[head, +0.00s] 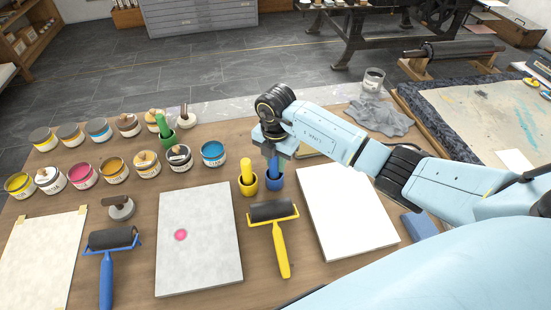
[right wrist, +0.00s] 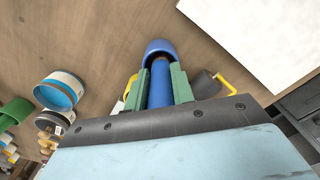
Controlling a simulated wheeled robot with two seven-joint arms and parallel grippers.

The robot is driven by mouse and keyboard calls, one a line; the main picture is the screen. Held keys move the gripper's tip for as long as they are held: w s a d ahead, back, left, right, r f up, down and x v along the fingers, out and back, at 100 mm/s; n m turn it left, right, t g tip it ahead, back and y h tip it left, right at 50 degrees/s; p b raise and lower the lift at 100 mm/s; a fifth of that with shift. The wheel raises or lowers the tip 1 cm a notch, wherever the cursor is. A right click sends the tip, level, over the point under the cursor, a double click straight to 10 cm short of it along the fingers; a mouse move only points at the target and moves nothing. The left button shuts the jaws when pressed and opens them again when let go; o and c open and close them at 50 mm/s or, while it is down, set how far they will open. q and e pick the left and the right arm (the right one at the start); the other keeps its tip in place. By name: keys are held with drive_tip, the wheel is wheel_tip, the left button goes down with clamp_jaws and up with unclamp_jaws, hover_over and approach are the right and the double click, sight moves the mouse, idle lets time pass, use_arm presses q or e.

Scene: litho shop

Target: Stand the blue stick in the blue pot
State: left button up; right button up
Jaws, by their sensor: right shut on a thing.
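The blue pot (head: 275,183) stands on the wooden table, just right of the yellow pot. It also shows in the right wrist view (right wrist: 160,46). My right gripper (head: 273,153) is directly above the blue pot, pointing down. Its green fingers (right wrist: 160,88) are shut on the blue stick (right wrist: 160,80). The stick (head: 273,168) is upright, and its lower end reaches into the mouth of the blue pot. Whether it touches the pot's bottom is hidden. My left gripper is not in view.
The yellow pot (head: 248,187) with a yellow stick (head: 246,168) stands close at the left. A yellow-handled roller (head: 281,250) lies in front. A white sheet (head: 345,215) lies at right. Several ink tins, including an open blue one (head: 213,153), stand to the left.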

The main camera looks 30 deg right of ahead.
drive_tip(key=o, duration=1.1)
drive_tip(key=shift+r, duration=0.15)
wheel_tip(320, 180, up, 13)
drive_tip(key=shift+r+p, duration=0.1)
drive_tip(key=shift+p, duration=0.55)
